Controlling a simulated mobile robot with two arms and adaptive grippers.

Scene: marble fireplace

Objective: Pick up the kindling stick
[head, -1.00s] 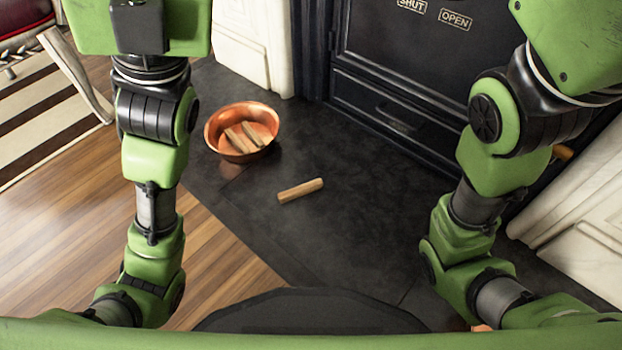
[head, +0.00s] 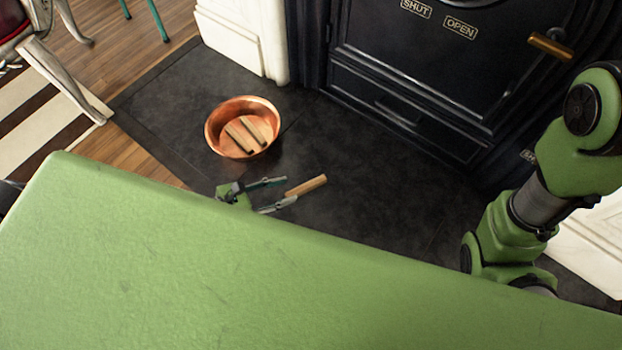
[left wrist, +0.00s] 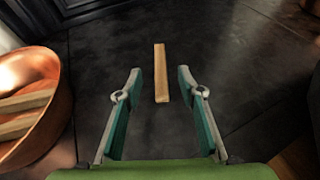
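The kindling stick (head: 306,186) is a pale wooden bar lying on the dark stone hearth. My left gripper (head: 275,193) is open, low over the hearth, with its fingertips close to the stick's near end. In the left wrist view, the stick (left wrist: 161,72) lies lengthwise ahead, its near end between the open fingertips of the gripper (left wrist: 158,84) and the rest beyond them. Neither finger touches it there. My right gripper is not in view; only part of my right arm shows at the right.
A copper bowl (head: 242,128) holding wooden sticks (head: 247,134) stands left of the gripper; it also shows at the left wrist view's left edge (left wrist: 62,100). The black stove (head: 410,90) stands behind. A white surround (head: 240,45) borders the hearth. Bare hearth lies right of the stick.

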